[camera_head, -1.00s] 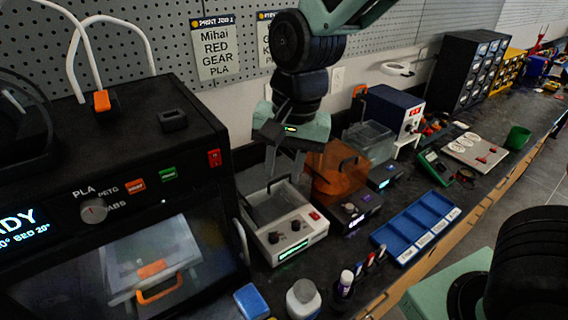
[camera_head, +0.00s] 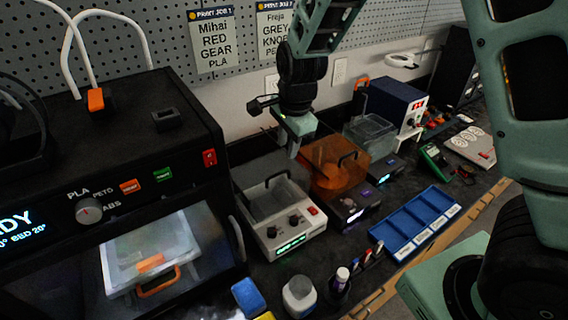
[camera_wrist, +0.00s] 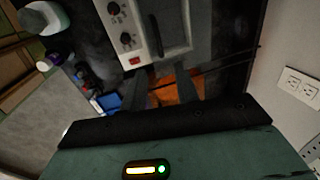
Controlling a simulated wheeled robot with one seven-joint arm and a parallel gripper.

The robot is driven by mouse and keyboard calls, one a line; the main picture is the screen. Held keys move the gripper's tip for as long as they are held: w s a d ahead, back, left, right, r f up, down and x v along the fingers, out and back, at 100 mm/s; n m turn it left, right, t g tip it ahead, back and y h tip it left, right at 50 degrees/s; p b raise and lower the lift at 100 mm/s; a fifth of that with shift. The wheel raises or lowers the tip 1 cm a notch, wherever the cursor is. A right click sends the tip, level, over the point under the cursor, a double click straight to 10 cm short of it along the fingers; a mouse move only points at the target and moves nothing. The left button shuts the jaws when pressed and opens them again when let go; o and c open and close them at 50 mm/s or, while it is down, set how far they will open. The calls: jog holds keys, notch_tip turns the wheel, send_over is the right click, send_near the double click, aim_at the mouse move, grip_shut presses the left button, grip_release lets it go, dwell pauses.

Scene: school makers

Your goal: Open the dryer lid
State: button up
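A white box with two dark knobs and a lit display (camera_head: 290,225) stands on the bench right of the printer; I take it for the dryer, though I cannot read a label. Its clear lid (camera_head: 262,200) is down, with a dark handle (camera_head: 279,180) on top. The white box (camera_wrist: 128,30) and its handle (camera_wrist: 156,36) also show at the top of the wrist view. My gripper (camera_head: 293,150) is above and behind the box, pointing down near the orange lid, apart from the handle. In the wrist view my gripper (camera_wrist: 169,76) looks open, with nothing between its fingers.
A translucent orange cover (camera_head: 333,168) with a handle stands right of the white box. A clear-lidded tub (camera_head: 370,133) is behind it. The black printer (camera_head: 110,160) rises close on the left. A blue tray (camera_head: 415,222) and bottles (camera_head: 301,297) lie in front.

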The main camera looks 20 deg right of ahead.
aim_at(283, 171)
jog(key=f, duration=0.2)
jog(key=w+f, duration=0.1)
jog(key=f, duration=0.2)
jog(key=f+p, duration=0.1)
jog(key=f, duration=0.2)
jog(key=shift+w+a+f, duration=0.2)
jog(key=shift+w+f, duration=0.05)
jog(key=shift+w, duration=0.05)
grip_shut()
